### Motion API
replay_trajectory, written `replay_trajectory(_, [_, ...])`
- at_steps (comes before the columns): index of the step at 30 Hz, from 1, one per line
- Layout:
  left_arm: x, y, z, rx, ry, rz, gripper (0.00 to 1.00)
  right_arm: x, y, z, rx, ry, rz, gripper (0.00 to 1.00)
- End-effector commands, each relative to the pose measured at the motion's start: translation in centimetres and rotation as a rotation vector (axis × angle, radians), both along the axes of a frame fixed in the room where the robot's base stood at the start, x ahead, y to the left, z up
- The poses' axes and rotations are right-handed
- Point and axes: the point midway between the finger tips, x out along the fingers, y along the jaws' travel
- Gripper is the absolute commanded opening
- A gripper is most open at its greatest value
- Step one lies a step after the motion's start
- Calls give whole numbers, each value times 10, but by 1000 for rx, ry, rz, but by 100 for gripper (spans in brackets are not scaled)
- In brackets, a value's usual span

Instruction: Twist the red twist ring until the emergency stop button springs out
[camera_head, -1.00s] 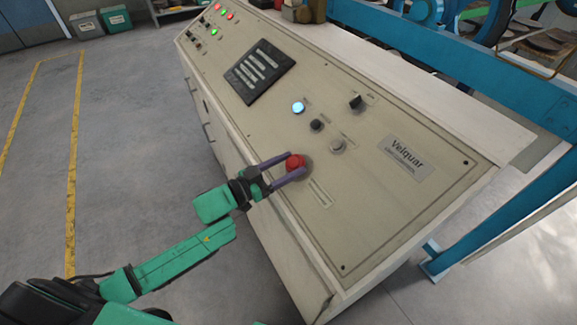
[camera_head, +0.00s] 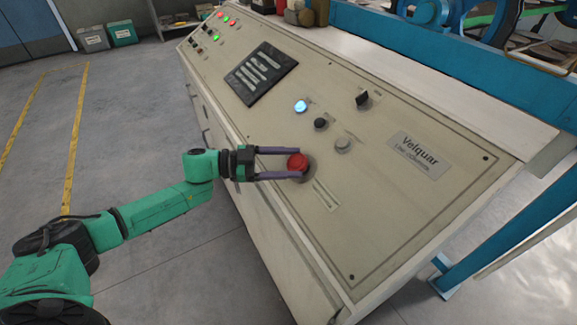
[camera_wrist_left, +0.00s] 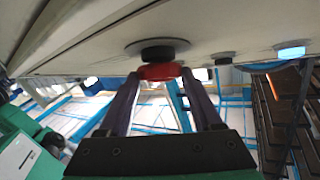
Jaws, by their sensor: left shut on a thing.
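The red emergency stop button with its twist ring (camera_head: 298,162) sits on the sloped beige control panel (camera_head: 375,205), toward the panel's lower edge. My left gripper (camera_head: 294,163) reaches in from the left with its two purple fingers on either side of the red ring, shut on it. In the left wrist view the red ring (camera_wrist_left: 160,71) lies between the fingertips, against a black collar (camera_wrist_left: 158,52) on the panel. Whether the button is pressed in or out cannot be told. My right gripper is not in view.
Near the button are a lit blue-white button (camera_head: 300,106), a black button (camera_head: 320,124), a grey button (camera_head: 342,145) and a black selector knob (camera_head: 363,98). A blue machine frame (camera_head: 470,70) stands behind the panel. Open floor lies at left.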

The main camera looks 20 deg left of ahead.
Motion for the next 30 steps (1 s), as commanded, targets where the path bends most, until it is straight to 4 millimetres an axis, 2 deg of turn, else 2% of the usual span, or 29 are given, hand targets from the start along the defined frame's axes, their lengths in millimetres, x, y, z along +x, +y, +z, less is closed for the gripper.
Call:
replay_trajectory(13, [-1, -1, -2, 6, -2, -12, 11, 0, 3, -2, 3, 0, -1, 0])
replay_trajectory(14, [-1, -1, -2, 7, -1, -12, 74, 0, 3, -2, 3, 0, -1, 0])
replay_trajectory(15, [-1, -1, -2, 6, -1, -12, 89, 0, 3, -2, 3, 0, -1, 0])
replay_trajectory(16, [0, -1, -2, 6, -2, -12, 97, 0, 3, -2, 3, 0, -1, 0])
replay_trajectory(26, [-1, 1, -1, 6, -4, -10, 97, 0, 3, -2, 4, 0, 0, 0])
replay_trajectory(30, [-6, 17, -3, 7, -1, -9, 97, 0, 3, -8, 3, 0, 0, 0])
